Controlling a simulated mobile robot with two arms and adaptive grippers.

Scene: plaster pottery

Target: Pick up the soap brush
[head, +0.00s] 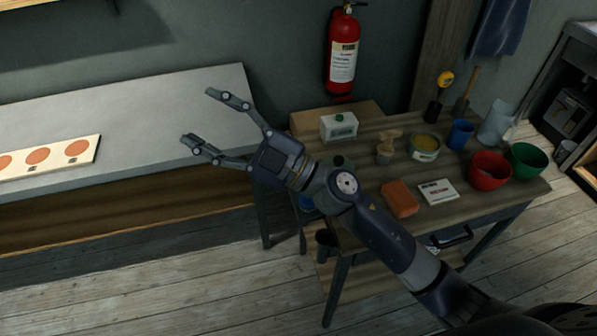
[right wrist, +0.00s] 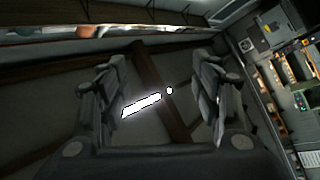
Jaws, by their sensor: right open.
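A small tan object that looks like the soap brush (head: 387,148) stands on the wooden table, between a white box with a green top and a round tin. My right gripper (head: 200,117) is open and empty. It is in the air in front of the long grey bench, well to the left of the brush, with its fingers pointing left. In the right wrist view the open fingers (right wrist: 160,85) have only the dark ceiling and a bright lamp between them. The brush does not show there. My left gripper is not in view.
The table also holds the white box (head: 339,125), tin (head: 425,146), blue cup (head: 461,134), red bowl (head: 489,168), green bowl (head: 527,160), orange block (head: 400,198) and white box (head: 438,192). A fire extinguisher (head: 343,55) hangs behind. A board with orange discs (head: 50,157) lies on the bench (head: 150,100).

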